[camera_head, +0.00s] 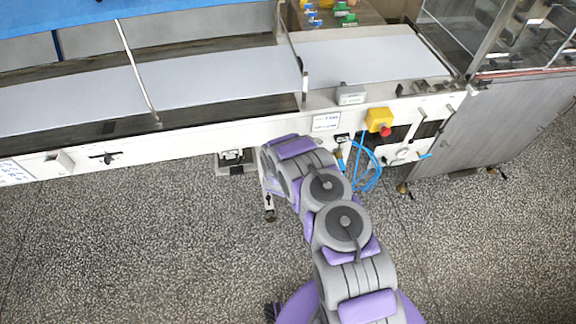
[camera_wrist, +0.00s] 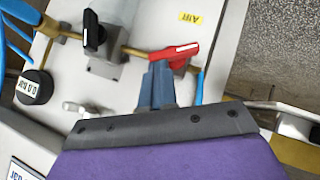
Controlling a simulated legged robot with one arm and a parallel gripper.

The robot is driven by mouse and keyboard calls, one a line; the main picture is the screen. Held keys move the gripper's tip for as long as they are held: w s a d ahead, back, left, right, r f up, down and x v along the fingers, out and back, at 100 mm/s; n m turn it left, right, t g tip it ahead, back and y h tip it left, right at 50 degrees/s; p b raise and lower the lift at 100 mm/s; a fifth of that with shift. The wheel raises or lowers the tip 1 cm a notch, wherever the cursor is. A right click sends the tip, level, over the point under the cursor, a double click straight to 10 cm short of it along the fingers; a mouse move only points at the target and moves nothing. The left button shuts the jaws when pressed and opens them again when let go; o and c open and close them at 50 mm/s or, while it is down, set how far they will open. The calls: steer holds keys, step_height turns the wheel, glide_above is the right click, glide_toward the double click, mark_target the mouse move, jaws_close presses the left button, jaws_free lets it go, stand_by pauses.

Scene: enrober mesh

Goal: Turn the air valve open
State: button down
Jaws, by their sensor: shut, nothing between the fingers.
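A red valve handle (camera_wrist: 177,51) shows in the wrist view on a thin brass pipe (camera_wrist: 136,51), near a yellow label (camera_wrist: 190,17) that appears to read AIR. The handle lies at an angle across the pipe line. My gripper (camera_wrist: 158,72) is shut and empty, its blue-grey fingertips right at the handle's left end. I cannot tell whether they touch it. In the head view my arm covers my gripper and the valve handle cannot be made out.
Blue hoses (camera_head: 367,168) hang beside my arm. A yellow box with a red button (camera_head: 378,120) is on the machine's front. The floor is clear.

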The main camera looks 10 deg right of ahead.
steer(key=shift+d+f+m+y+p, duration=0.15)
steer(key=shift+d+m+y+p, duration=0.55)
steer(key=shift+y+p, duration=0.3)
steer(key=shift+d+f, duration=0.2)
steer(key=shift+d, duration=0.2)
steer(key=s+r+p, duration=0.2)
steer(key=s+r, duration=0.5)
steer(key=r, duration=0.4)
steer(key=shift+a, duration=0.2)
